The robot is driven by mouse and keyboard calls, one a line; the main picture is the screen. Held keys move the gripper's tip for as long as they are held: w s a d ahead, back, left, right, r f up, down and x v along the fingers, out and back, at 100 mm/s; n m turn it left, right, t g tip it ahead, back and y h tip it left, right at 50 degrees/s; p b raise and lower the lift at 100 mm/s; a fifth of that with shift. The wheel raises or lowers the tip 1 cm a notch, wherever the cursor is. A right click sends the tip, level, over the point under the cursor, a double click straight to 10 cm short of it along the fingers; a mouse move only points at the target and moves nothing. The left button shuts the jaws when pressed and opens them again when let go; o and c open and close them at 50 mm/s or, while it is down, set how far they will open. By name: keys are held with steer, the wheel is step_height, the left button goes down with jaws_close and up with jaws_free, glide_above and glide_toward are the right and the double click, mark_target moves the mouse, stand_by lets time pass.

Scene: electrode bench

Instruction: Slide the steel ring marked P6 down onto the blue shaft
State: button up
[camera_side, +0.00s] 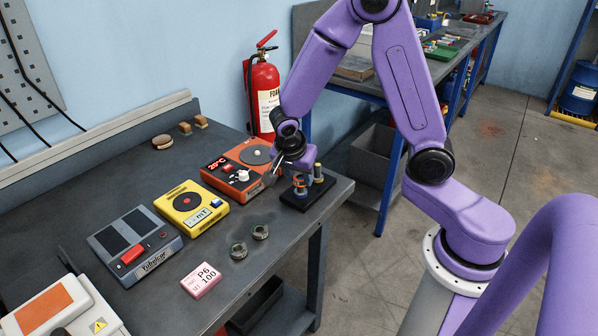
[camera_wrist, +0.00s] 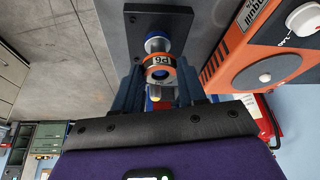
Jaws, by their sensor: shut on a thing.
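The steel ring marked P6 (camera_wrist: 159,58) has an orange band and a label that reads upside down in the wrist view. My gripper (camera_wrist: 159,88) is shut on it, with a blue finger on either side. Blue shows inside the ring's opening, and a blue and pale stepped post (camera_wrist: 156,43) shows just beyond it. I cannot tell how far the ring is over the blue shaft. In the side view, my gripper (camera_side: 287,172) reaches in at the black base plate (camera_side: 318,194); orange and blue parts (camera_side: 299,186) show there, small and partly hidden.
An orange hotplate (camera_side: 238,171) is just left of my gripper. Two loose rings (camera_side: 260,232), a pink P6 card (camera_side: 201,281) and a yellow device (camera_side: 193,208) lie further left. The bench edge is close by.

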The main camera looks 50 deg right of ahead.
mark_target(299, 180)
steer(key=shift+f, duration=0.2)
steer(key=o, duration=1.7)
steer(key=shift+r, duration=3.5)
